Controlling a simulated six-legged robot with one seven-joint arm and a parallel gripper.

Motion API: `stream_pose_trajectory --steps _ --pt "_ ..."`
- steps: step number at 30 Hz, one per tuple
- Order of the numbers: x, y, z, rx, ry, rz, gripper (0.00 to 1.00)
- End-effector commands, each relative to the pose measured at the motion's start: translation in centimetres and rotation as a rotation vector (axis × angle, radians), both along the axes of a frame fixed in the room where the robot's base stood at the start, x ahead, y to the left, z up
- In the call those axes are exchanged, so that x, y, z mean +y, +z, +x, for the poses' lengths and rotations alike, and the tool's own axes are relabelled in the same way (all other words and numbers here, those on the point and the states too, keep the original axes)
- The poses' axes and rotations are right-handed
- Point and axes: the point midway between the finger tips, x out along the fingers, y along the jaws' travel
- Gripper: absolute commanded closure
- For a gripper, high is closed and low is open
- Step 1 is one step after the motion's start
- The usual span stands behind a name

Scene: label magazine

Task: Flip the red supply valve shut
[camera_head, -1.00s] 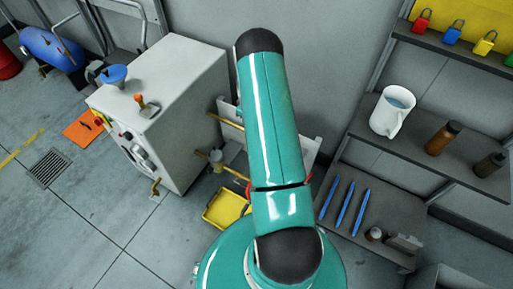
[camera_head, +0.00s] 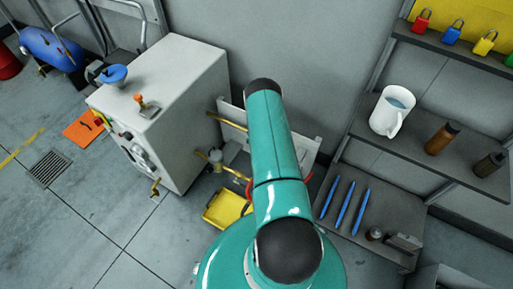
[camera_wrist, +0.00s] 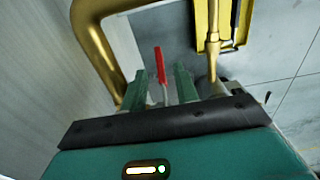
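The red supply valve's lever (camera_wrist: 160,65) shows in the wrist view as a narrow red bar, seen nearly end-on between the fingers of my gripper (camera_wrist: 160,84). The two green fingers stand apart with a gap on each side of the bar, so my gripper is open. I cannot tell how deep the lever sits between the fingertips. A thick brass pipe (camera_wrist: 92,45) bends around at the left, and a thinner brass pipe (camera_wrist: 212,50) runs at the right. In the head view my arm hides the gripper.
A grey cabinet (camera_head: 185,85) stands left of my arm, with a yellow tray (camera_head: 224,208) on the floor beside it. Shelves at the right hold a white jug (camera_head: 391,112), a brown bottle (camera_head: 443,138) and blue pens (camera_head: 346,205).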

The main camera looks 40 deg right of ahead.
Motion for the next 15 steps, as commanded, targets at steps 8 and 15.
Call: stream_pose_trajectory --steps 8,15 --pt "0.0 -2.9 0.0 0.000 -0.001 0.000 0.70" --pt "0.0 -3.1 0.0 -0.001 0.000 0.000 0.70"
